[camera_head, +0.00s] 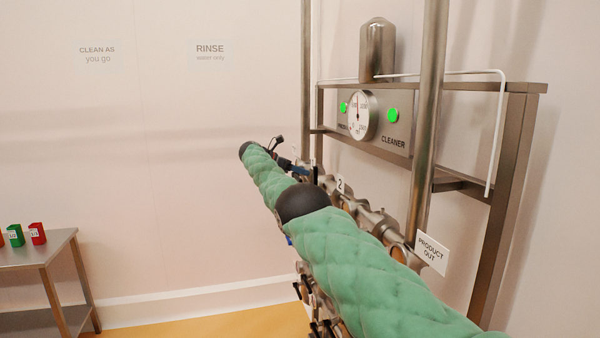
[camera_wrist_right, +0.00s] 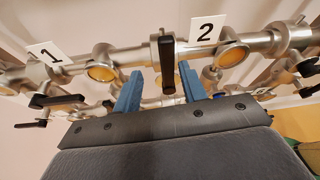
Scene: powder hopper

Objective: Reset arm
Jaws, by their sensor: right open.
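My right arm, in a green quilted sleeve, reaches into the head view from the lower right. Its gripper (camera_head: 296,167) is small and partly hidden there, beside a steel pipe manifold (camera_head: 375,215). In the right wrist view the gripper's two blue fingers (camera_wrist_right: 160,92) are spread apart. A black valve handle (camera_wrist_right: 167,65) hangs from the pipe just beyond and between the fingers, near the "2" label (camera_wrist_right: 207,29). I cannot tell whether the fingers touch it. My left gripper does not show.
A steel frame with a gauge (camera_head: 363,116) and green lights stands at the right. More black handles (camera_wrist_right: 56,101) hang near the "1" label (camera_wrist_right: 46,54). A steel table (camera_head: 40,252) with red and green containers is at the left. Between table and manifold the floor is clear.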

